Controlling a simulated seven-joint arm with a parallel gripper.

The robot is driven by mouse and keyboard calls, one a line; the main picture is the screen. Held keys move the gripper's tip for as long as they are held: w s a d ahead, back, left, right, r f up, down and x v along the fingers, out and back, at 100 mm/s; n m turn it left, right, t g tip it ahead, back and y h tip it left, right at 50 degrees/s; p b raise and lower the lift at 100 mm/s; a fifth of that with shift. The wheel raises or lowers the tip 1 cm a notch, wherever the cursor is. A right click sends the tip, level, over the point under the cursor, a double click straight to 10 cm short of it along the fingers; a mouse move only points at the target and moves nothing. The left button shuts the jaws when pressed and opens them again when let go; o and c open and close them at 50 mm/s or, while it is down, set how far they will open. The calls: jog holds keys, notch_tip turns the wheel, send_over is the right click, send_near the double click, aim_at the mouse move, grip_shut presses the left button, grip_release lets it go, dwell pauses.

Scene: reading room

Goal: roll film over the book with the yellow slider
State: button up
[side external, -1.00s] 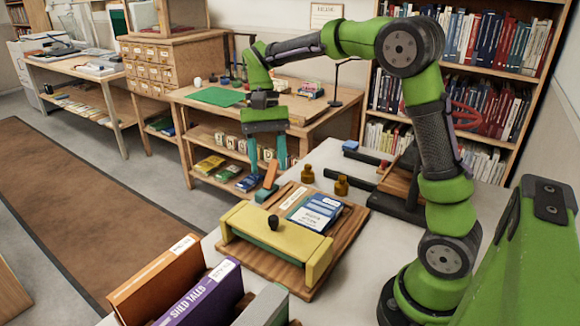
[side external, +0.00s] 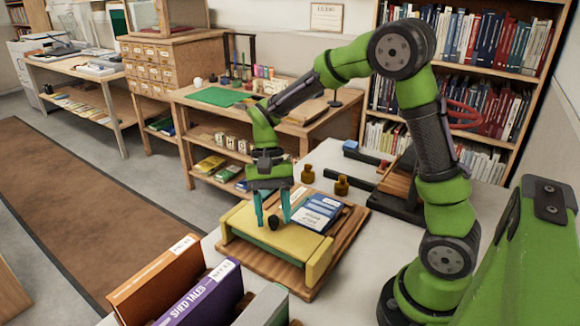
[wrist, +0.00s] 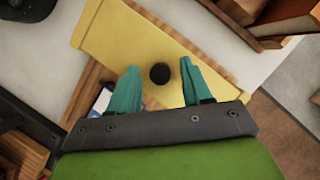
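The yellow slider (side external: 275,235) spans the wooden board (side external: 255,262) and has a dark round knob (side external: 273,222) on top. A blue and white book (side external: 315,212) lies on the board just behind the slider. My gripper (side external: 272,224) points down over the slider with its teal fingers apart, one on each side of the knob. In the wrist view the knob (wrist: 160,73) shows between the open fingertips (wrist: 159,80), with a gap on both sides. I cannot tell how high the fingertips are above the slider.
Upright books, one orange (side external: 157,277) and one purple (side external: 200,298), stand in front of the board. Two amber bottles (side external: 308,174) stand behind it. A press with a red wheel (side external: 464,115) is at the right.

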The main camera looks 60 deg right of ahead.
grip_shut()
jog(key=d, duration=2.3)
jog(key=shift+d+r, duration=0.1)
jog(key=shift+d, duration=0.1)
jog(key=shift+c, duration=0.7)
grip_release()
jog(key=shift+o, duration=1.1)
jog(key=shift+a, duration=0.15)
